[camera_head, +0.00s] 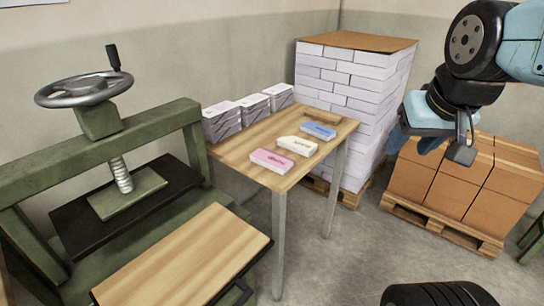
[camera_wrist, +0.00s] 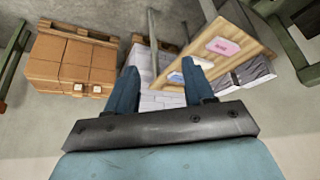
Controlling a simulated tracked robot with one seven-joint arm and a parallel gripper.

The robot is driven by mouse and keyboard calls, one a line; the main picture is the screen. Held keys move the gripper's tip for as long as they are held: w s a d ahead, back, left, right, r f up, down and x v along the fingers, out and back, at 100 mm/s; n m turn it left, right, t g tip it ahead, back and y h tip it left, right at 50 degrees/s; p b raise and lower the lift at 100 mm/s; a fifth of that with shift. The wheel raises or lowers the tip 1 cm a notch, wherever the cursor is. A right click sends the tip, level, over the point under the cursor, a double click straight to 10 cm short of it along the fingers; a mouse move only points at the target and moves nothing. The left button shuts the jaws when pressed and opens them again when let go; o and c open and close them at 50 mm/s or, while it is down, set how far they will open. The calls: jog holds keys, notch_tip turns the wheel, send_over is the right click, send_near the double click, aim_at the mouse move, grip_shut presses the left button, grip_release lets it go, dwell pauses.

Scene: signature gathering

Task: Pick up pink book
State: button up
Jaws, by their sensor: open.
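The pink book (camera_head: 272,160) lies flat on the near end of a wooden table (camera_head: 240,153), in front of a cream book (camera_head: 297,145) and a blue book (camera_head: 318,131). In the wrist view the pink book (camera_wrist: 223,46) shows on the table at the upper right, beyond the right finger; the cream and blue books are partly hidden by that finger. My gripper (camera_wrist: 161,84) has its two blue fingers spread with nothing between them. In the head view my gripper (camera_head: 430,140) hangs at the right, well away from the table, in front of cardboard boxes.
Stacks of grey-white packs (camera_head: 222,121) stand at the table's back left edge. A tall pallet of white packs (camera_head: 350,85) stands behind the table, and cardboard boxes (camera_head: 465,180) on a pallet are at right. A green screw press (camera_head: 125,180) stands left.

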jog(key=o, duration=0.8)
jog(key=w+a+f+m+g+y, duration=0.1)
jog(key=a+f, duration=0.1)
jog(key=w+a+f+m+g+y, duration=0.1)
jog(key=w+a+f+m+y, duration=0.1)
jog(key=a, duration=0.1)
jog(key=w+a+f+m+g+y, duration=0.1)
jog(key=w+a, duration=0.1)
jog(key=a, duration=0.1)
jog(key=shift+w+f+y, duration=0.15)
jog(key=shift+f+y, duration=0.25)
jog(key=shift+o, duration=0.2)
jog(key=m+t+y, duration=0.5)
jog(key=m+y, duration=0.1)
jog(key=m, duration=1.5)
send_near(278, 160)
jog(key=shift+x, duration=5.2)
